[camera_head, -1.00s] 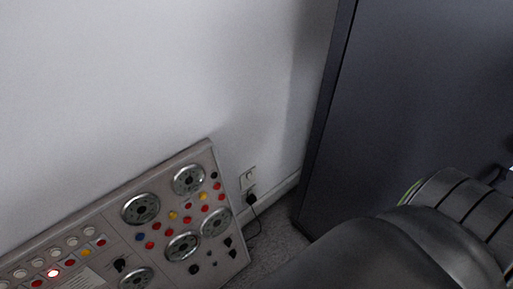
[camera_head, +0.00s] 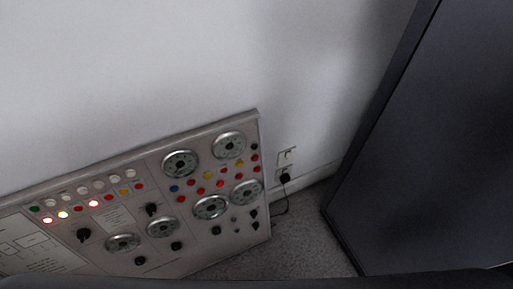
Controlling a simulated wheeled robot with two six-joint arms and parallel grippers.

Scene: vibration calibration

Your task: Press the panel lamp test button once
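A grey control panel (camera_head: 118,217) stands low against the white wall in the lower left of the head view. It carries round dials, black knobs and rows of small coloured buttons or lamps. Several lamps at its left are lit, among them a red one (camera_head: 93,203) and a pale yellow one (camera_head: 63,214). I cannot tell which button is the lamp test button, as the labels are too small to read. Neither of my grippers is in view. A dark part of my own body crosses the bottom edge and hides the panel's lower part.
A tall dark cabinet (camera_head: 430,150) fills the right side. A wall socket (camera_head: 287,157) with a black plug and cable (camera_head: 285,178) is between panel and cabinet. Bare grey carpet (camera_head: 290,245) shows between them.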

